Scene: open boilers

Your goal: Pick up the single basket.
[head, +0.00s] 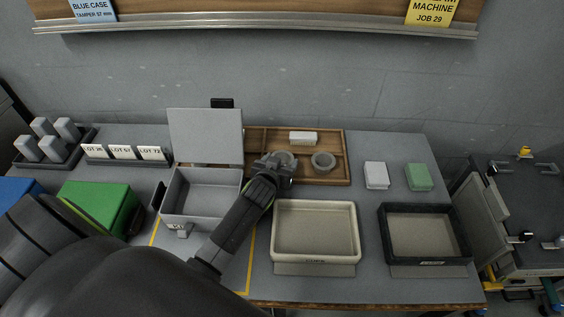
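A wooden compartment tray (339,143) lies at the back middle of the table. A round grey basket-like ring (323,161) sits in its front right compartment. A second round grey piece (286,157) shows just at my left gripper, partly hidden by it. I cannot tell by label which one is the single basket. My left gripper (276,162) reaches in from the lower left and is over the tray's front left part, at the second round piece. Its fingers are too small and dark to show whether they are open or hold it. My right gripper is not in view.
A grey open box (203,178) with a raised lid stands left of my forearm. A cream tray (315,203) and a dark tray (466,236) stand in front. A white block (303,138) lies in the wooden tray. White (376,175) and green (418,177) blocks lie right.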

